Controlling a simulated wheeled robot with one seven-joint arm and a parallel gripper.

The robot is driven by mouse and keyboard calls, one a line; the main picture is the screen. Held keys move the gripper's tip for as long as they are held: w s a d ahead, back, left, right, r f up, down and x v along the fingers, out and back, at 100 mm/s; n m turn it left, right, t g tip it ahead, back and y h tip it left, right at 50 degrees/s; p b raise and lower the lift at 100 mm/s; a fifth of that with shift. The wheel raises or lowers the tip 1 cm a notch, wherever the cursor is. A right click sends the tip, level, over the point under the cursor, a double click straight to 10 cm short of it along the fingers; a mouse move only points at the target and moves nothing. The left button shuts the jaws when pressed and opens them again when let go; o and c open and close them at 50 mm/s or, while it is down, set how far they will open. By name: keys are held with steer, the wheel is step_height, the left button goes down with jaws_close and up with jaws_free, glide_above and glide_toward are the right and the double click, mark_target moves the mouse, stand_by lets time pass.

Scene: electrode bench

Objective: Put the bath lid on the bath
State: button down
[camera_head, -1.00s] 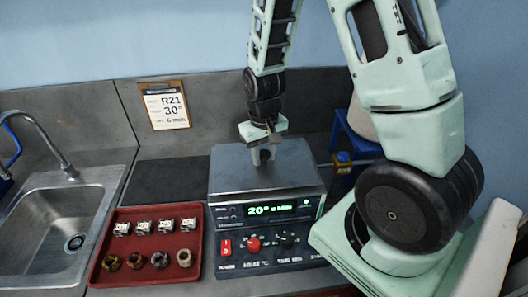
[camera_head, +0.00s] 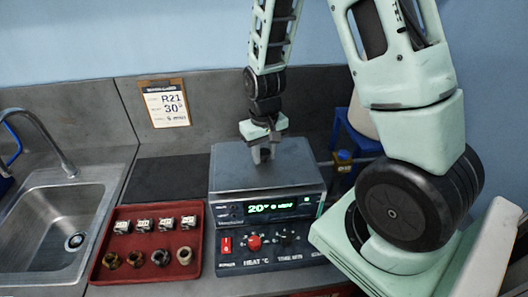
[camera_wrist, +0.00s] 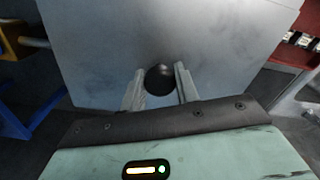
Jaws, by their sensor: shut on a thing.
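The bath (camera_head: 272,247) is a grey box unit with a front panel, a green display and knobs, on the counter. The flat grey bath lid (camera_head: 235,165) lies over its top, looking level and lined up with it; whether it fully touches the rim is hard to tell. My gripper (camera_head: 262,155) is above the middle of the lid, shut on its dark round knob. In the wrist view the knob (camera_wrist: 159,80) sits between the two fingertips, with the lid's plate (camera_wrist: 215,60) spreading out beyond.
A red tray (camera_head: 150,228) with several small blocks and rings stands left of the bath. A sink (camera_head: 52,225) is at the far left. A blue stand (camera_head: 357,145) is at the back right. A dark mat (camera_head: 170,180) is clear.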

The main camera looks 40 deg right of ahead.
steer(key=shift+f+b, duration=0.45)
steer(key=shift+f, duration=0.15)
stand_by(0.5)
steer(key=shift+c, duration=2.4)
jaws_free()
steer(key=shift+r, duration=0.15)
steer(key=shift+r+p, duration=3.05)
steer(key=shift+r, duration=0.4)
